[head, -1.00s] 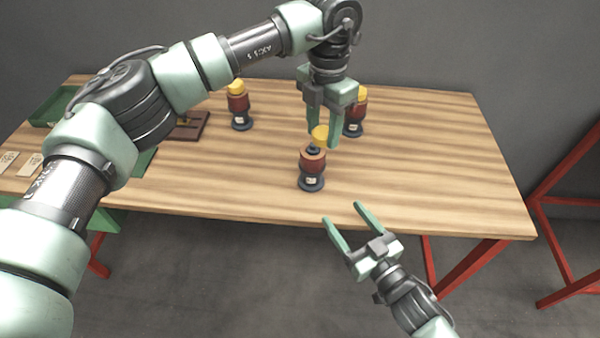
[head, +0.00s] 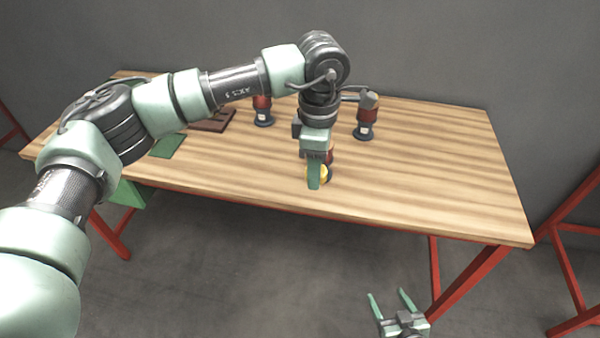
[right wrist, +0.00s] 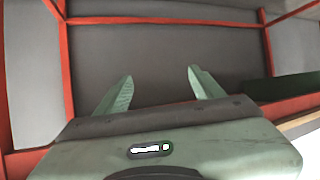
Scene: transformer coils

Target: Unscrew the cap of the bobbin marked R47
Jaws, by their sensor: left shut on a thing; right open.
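My left gripper (head: 314,186) points down near the front of the table, shut on a yellow cap (head: 321,173). A red and dark bobbin (head: 330,157) stands just behind it, mostly hidden by the gripper. I cannot tell whether the cap touches the table. The labels are too small to read. My right gripper (head: 388,295) is open and empty, low in front of the table; it also shows in the right wrist view (right wrist: 160,78).
The wooden table (head: 440,170) is clear on its right side and along the front. A dark brown board (head: 215,122) and a green tray (head: 166,147) lie at the left, partly behind my arm. Red table legs (head: 468,282) stand near my right gripper.

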